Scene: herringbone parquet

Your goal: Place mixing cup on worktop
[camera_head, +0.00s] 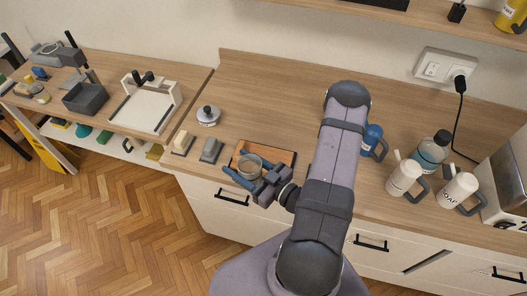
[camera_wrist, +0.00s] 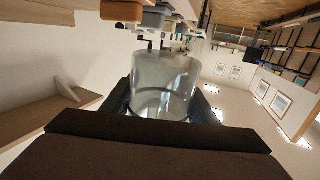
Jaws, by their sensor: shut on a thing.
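The mixing cup is a clear, glass-like cup. It shows between my fingers in the head view (camera_head: 249,166) and large in the wrist view (camera_wrist: 165,82). My gripper (camera_head: 252,174) is shut on it, with one dark finger on each side in the wrist view (camera_wrist: 163,103). In the head view the cup appears over the front of a brown board on the worktop (camera_head: 270,95), near its front edge. I cannot tell whether the cup touches the board or hangs above it. Part of the cup is hidden by my fingers.
The back left worktop is bare.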

